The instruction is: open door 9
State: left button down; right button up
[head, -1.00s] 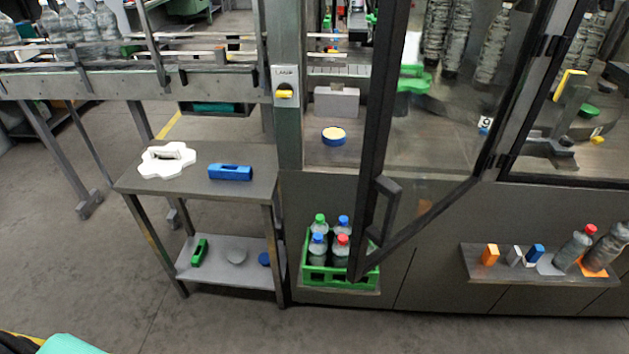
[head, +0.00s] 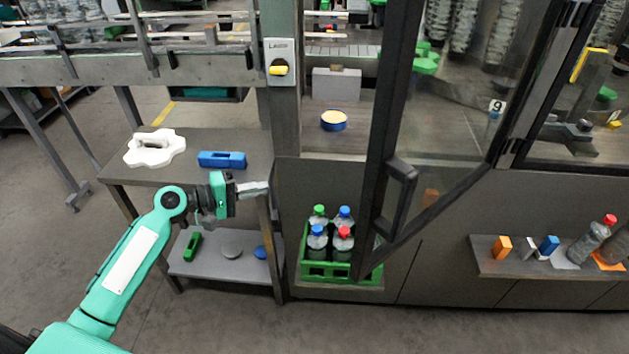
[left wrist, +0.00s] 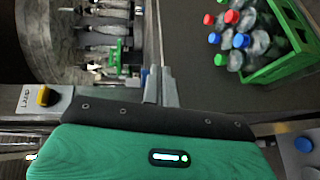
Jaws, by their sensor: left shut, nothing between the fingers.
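Door 9 (head: 378,150) is a dark-framed glass door standing swung out from the machine, its free edge towards me and its hinges at the right. Its number label (head: 497,106) shows through or on the glass. A dark bar handle (head: 402,198) sits low near the free edge. My left gripper (head: 266,187) is shut and empty, left of the door and clear of the handle, over the right edge of the small table. Its fingers also show in the left wrist view (left wrist: 160,88). My right gripper is not in view.
A green crate (head: 317,271) with several bottles stands below the opening, beside the door's lower corner. The small table (head: 200,180) carries a white part and a blue block. A yellow-knobbed switch (head: 279,69) is on the post. A shelf (head: 550,268) juts out at right.

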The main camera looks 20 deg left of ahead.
pick_arm(q)
jog(key=s+d+r+m+g+h, duration=0.1)
jog(key=s+d+r+h, duration=0.1)
jog(key=r, duration=0.3)
jog(key=s+d+r+m+g+h, duration=0.1)
jog(key=s+d+r+h, duration=0.1)
jog(key=r, duration=0.4)
jog(key=w+d+p, duration=0.1)
jog(key=d+p, duration=0.5)
jog(key=d, duration=0.5)
jog(key=shift+w+f+p, duration=0.25)
jog(key=shift+w+p, duration=0.05)
jog(key=shift+d, duration=0.1)
jog(key=shift+s, duration=0.1)
